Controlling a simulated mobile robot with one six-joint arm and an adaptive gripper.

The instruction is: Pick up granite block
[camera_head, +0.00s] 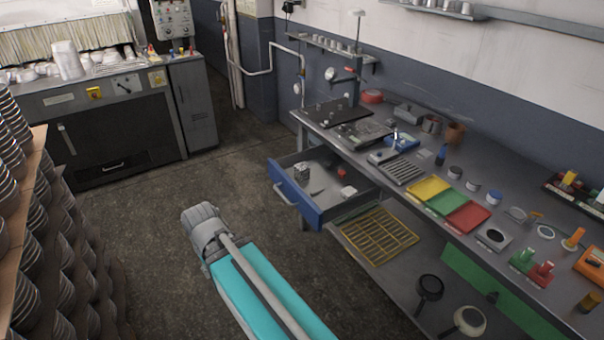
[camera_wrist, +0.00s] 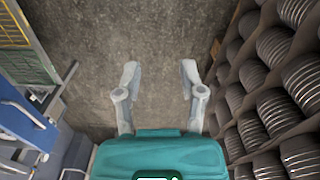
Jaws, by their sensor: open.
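A small grey speckled block (camera_head: 302,172) stands in the open blue-fronted drawer (camera_head: 297,200), near its left side, in the head view. It looks like the granite block, but it is too small to be sure. My gripper (camera_wrist: 158,75) shows in the wrist view with its two fingers spread wide and nothing between them. It is over bare concrete floor, and no block shows in the wrist view. In the head view my teal and grey arm reaches up from the bottom edge, in front of the drawer and apart from it; the fingers cannot be made out there.
Small red and pale items (camera_head: 347,191) share the drawer. The crowded workbench (camera_head: 400,195) runs along the right, with a yellow rack (camera_head: 375,236) and pans (camera_head: 428,290) on its lower shelf. Racks of stacked pans (camera_head: 60,230) stand left. Open floor (camera_head: 160,215) lies between.

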